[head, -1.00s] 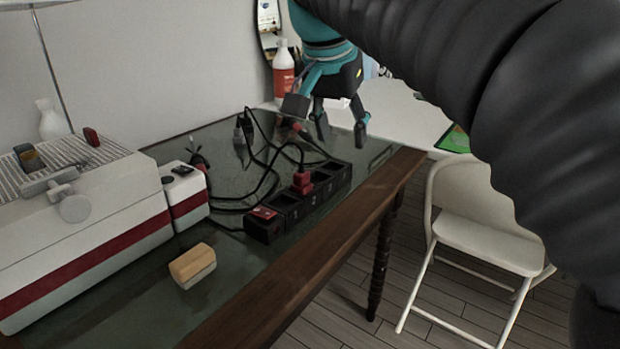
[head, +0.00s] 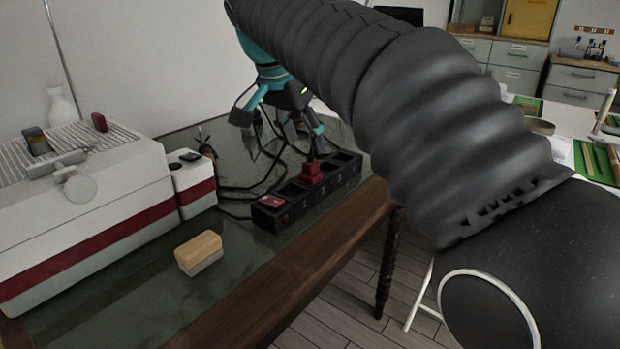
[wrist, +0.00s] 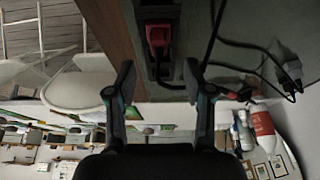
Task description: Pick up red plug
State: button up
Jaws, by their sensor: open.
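A red plug (head: 312,172) sits upright in a socket of the black power strip (head: 283,203) on the table, with a black cord running from it. In the wrist view the red plug (wrist: 157,38) shows beyond the fingertips, roughly centred between them. My gripper (head: 304,132) is open and empty, above and just behind the plug in the head view. In the wrist view my gripper (wrist: 158,76) has its two dark fingers spread apart, with nothing between them. The plug and fingers appear apart.
Black cords (head: 240,188) lie behind the strip. A white machine with a red stripe (head: 80,235) stands at left. A wood-and-grey block (head: 199,250) lies in front. A dark plug (wrist: 290,70) lies among cords. The table's wooden edge (head: 300,270) runs along the strip's near side.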

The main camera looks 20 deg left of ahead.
aim_at(310, 161)
jog(key=shift+b+x, duration=0.7)
jog(key=shift+x, duration=2.05)
jog(key=shift+s, duration=0.15)
grip_shut()
